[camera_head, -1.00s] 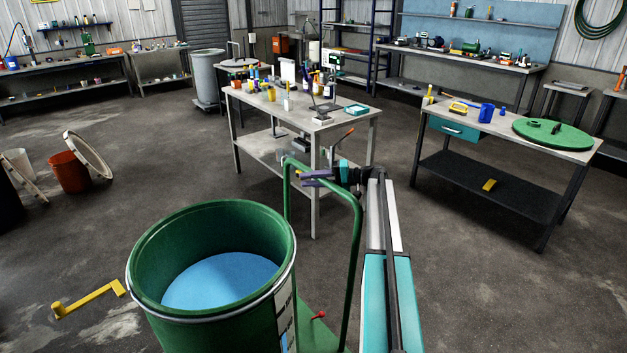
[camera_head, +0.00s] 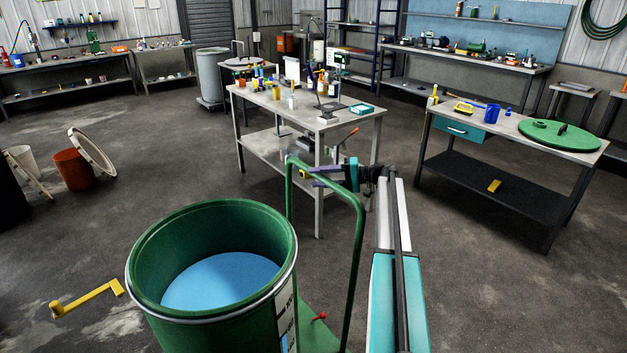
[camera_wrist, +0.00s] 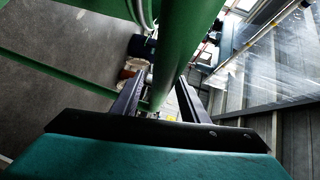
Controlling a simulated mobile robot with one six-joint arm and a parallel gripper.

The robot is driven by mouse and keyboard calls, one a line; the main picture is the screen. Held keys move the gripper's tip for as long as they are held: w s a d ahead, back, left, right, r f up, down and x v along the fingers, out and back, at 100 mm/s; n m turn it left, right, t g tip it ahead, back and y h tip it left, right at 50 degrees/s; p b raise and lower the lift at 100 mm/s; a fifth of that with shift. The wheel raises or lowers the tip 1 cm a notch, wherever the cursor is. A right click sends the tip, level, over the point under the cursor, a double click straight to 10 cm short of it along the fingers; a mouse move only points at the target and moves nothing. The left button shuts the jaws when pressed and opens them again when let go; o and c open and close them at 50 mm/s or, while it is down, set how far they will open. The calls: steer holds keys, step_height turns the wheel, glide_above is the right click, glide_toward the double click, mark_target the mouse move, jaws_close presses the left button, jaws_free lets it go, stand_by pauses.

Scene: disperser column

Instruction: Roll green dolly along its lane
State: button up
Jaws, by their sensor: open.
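The green dolly (camera_head: 318,323) stands on the floor at bottom centre, mostly hidden behind the green drum (camera_head: 165,322) with pale blue contents. Its green tube handle (camera_head: 361,235) rises to the right of the drum. My gripper (camera_head: 312,176) is at the upper part of the handle, fingers pointing left. In the wrist view, my gripper (camera_wrist: 158,97) has its two dark fingers apart, with a thick green tube (camera_wrist: 185,50) passing between or just beyond them. I cannot tell whether either finger touches it.
A yellow crank (camera_head: 88,298) shows left of the drum. A grey worktable (camera_head: 330,126) with bottles stands behind the handle; another table (camera_head: 485,129) with a green lid (camera_head: 575,136) is at right. A red-brown bucket (camera_head: 73,170) is at left. Floor around the drum is largely open.

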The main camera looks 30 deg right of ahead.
steer(key=b+v, duration=0.2)
steer(key=v, duration=0.9)
steer(key=shift+s, duration=0.1)
